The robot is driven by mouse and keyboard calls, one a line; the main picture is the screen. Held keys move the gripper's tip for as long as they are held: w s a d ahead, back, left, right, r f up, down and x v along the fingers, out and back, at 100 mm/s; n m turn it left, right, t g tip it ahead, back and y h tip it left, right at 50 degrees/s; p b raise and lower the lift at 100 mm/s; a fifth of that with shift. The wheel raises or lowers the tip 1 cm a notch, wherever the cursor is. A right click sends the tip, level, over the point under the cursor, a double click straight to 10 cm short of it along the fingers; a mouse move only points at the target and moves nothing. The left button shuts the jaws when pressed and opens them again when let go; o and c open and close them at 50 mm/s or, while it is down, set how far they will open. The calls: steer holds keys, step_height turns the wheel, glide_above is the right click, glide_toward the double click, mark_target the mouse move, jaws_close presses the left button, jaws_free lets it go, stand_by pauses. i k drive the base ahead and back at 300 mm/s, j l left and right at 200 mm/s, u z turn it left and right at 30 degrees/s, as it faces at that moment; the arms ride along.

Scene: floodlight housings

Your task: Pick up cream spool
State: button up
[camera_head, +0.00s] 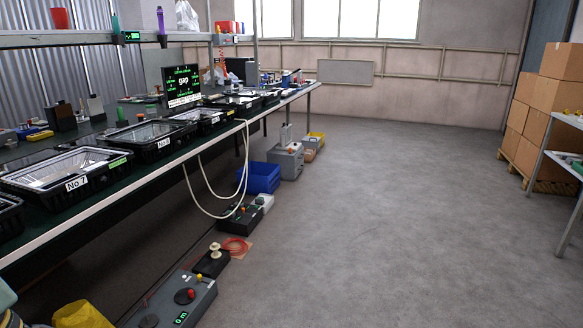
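A small cream spool-shaped object (215,250) stands upright on or in a dark box (211,264) on the floor, below the front edge of the long workbench. It is small in the picture, so its fine shape is hard to tell. No gripper shows in this view, so I cannot tell where it is relative to the spool.
The workbench (139,180) on the left bears several black floodlight housings (70,172). White cable loops hang (199,196). Stacked cartons (553,90) stand right. The middle floor (390,220) is clear.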

mark_target(214, 247)
steer(key=i+u, duration=0.2)
steer(key=i, duration=0.25)
steer(key=i+l+u, duration=0.2)
steer(key=i, duration=0.25)
steer(key=i+l+u, duration=0.25)
steer(key=i, duration=0.15)
steer(key=i+u, duration=0.15)
steer(key=i, duration=0.4)
steer(key=i+l+u, duration=0.1)
steer(key=i, duration=0.45)
steer(key=i+l+u, duration=0.15)
steer(key=i, duration=0.85)
